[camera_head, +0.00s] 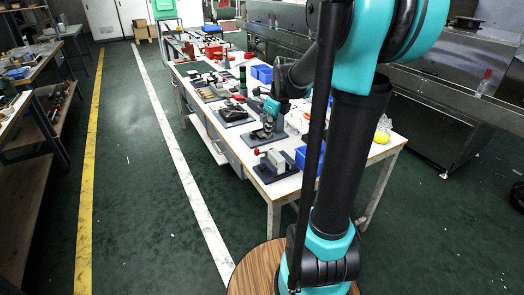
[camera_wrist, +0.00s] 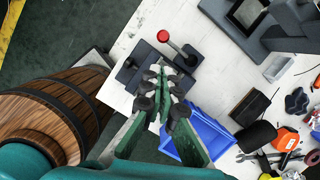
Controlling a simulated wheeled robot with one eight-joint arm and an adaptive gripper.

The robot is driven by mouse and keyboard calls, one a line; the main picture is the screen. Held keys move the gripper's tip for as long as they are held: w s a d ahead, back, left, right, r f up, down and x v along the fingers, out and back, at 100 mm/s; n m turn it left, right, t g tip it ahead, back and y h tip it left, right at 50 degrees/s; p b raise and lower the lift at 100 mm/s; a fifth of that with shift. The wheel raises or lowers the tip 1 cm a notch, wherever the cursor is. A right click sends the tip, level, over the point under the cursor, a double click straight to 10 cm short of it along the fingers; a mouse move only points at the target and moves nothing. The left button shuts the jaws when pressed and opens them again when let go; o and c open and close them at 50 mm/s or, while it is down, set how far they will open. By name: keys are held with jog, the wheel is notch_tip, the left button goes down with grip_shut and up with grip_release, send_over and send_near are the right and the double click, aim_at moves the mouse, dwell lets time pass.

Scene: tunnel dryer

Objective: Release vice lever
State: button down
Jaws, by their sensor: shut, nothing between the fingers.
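A small grey vice with a red-knobbed lever stands at the near end of the white table. In the wrist view, the lever's red knob (camera_wrist: 163,36) points to the upper left. The lever's grey rod (camera_wrist: 178,48) runs down right to the dark vice body (camera_wrist: 192,60). In the head view, this vice (camera_head: 276,164) is on its dark base plate, its red knob at its left. My gripper (camera_wrist: 166,82) is shut and empty. Its fingers overlap the vice's base in the wrist view and hide part of it. In the head view, my gripper (camera_head: 268,127) hangs just behind the vice.
A blue bin (camera_wrist: 202,138) stands close beside the vice. Several other fixtures and blue bins (camera_head: 262,73) line the table behind. Pliers and an orange tape measure (camera_wrist: 286,139) lie on the table. My column and arm hide part of the table's right side.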

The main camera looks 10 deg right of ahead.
jog(key=x, duration=1)
